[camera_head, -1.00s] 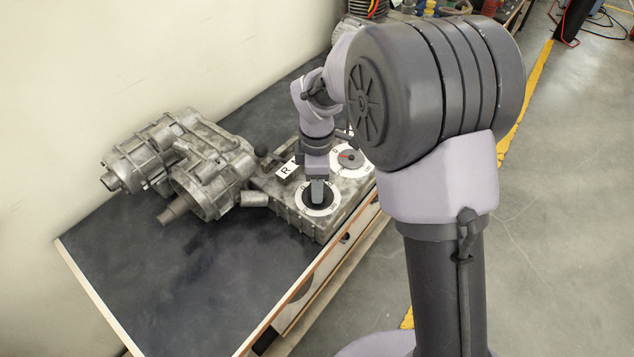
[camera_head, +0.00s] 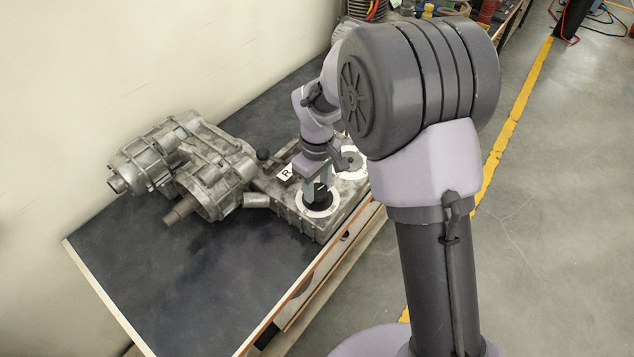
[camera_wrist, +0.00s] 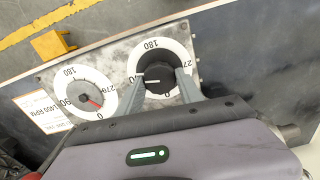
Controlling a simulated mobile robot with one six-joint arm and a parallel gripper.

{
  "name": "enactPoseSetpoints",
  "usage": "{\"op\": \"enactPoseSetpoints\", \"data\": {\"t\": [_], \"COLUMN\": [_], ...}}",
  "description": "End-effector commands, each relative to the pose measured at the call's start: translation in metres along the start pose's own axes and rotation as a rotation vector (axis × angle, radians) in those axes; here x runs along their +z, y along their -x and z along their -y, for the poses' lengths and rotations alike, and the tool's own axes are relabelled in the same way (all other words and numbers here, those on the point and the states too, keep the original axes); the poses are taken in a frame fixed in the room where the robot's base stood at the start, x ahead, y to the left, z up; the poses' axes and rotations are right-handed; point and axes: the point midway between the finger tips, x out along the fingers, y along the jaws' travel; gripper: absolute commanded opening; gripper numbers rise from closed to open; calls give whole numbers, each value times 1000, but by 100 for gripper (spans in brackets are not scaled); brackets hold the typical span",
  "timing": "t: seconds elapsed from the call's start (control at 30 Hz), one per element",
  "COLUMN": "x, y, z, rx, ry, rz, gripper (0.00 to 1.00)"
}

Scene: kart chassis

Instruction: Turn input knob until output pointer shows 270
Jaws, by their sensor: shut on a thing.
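The black input knob (camera_wrist: 159,76) sits in a white ring dial (camera_wrist: 145,53) on the grey gearbox. Its white line points left, near the 90 mark. My gripper (camera_wrist: 163,88) is shut on the knob, one finger on each side. In the head view my gripper (camera_head: 318,188) comes down on the knob from above. The output dial (camera_wrist: 69,88) lies left of the knob in the wrist view. Its red pointer (camera_wrist: 92,102) points to the lower right, between 0 and 270. In the head view the output dial (camera_head: 352,165) is partly hidden behind my arm.
The gearbox cover (camera_head: 326,226) lies near the right edge of the dark bench (camera_head: 190,290). A large metal gear housing (camera_head: 205,175) stands to its left. A black ball-topped lever (camera_head: 263,155) rises close behind. The front of the bench is clear.

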Motion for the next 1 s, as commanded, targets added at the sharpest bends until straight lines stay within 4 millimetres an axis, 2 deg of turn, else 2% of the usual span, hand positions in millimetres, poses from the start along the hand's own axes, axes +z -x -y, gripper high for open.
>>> {"op": "enactPoseSetpoints", "data": {"t": [1.0], "x": [1], "y": [0], "z": [-2], "rx": [0], "ry": [-960], "rz": [-1], "gripper": [3]}}
